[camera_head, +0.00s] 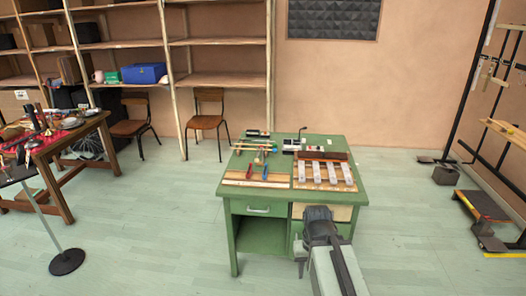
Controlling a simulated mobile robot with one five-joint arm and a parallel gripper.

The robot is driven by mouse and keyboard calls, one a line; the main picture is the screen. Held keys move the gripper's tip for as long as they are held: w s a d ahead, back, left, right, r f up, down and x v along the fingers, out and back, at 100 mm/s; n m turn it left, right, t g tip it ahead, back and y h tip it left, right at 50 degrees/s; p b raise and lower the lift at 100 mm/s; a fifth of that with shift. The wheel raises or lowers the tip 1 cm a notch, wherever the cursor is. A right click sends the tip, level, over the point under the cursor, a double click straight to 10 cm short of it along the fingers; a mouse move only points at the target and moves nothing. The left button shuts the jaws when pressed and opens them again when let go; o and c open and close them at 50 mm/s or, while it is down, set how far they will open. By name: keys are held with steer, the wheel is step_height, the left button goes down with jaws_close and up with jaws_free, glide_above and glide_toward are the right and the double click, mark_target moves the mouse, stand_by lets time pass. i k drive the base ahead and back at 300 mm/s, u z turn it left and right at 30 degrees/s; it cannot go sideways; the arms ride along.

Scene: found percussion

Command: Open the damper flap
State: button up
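A green desk (203,185) stands ahead of me. On its right half is a wooden instrument with several pale metal bars (332,173). A dark reddish-brown strip (322,155) lies along the back edge of the bars; it may be the damper flap, but I cannot tell for sure or see whether it is raised. My arm reaches up from the bottom of the view, and its dark end, my gripper (318,213), is in front of the desk's near edge, apart from the strip. Its fingers are too small and dark to read.
Mallets (265,168) and a wooden board (255,180) lie on the desk's left half. A cluttered table (65,142) and a round-based stand (67,262) are at left, two chairs and shelves behind, a dark rack (468,85) at right. Floor between is clear.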

mark_target(311, 156)
steer(key=u, duration=0.45)
steer(key=i, duration=1)
steer(key=z, duration=0.1)
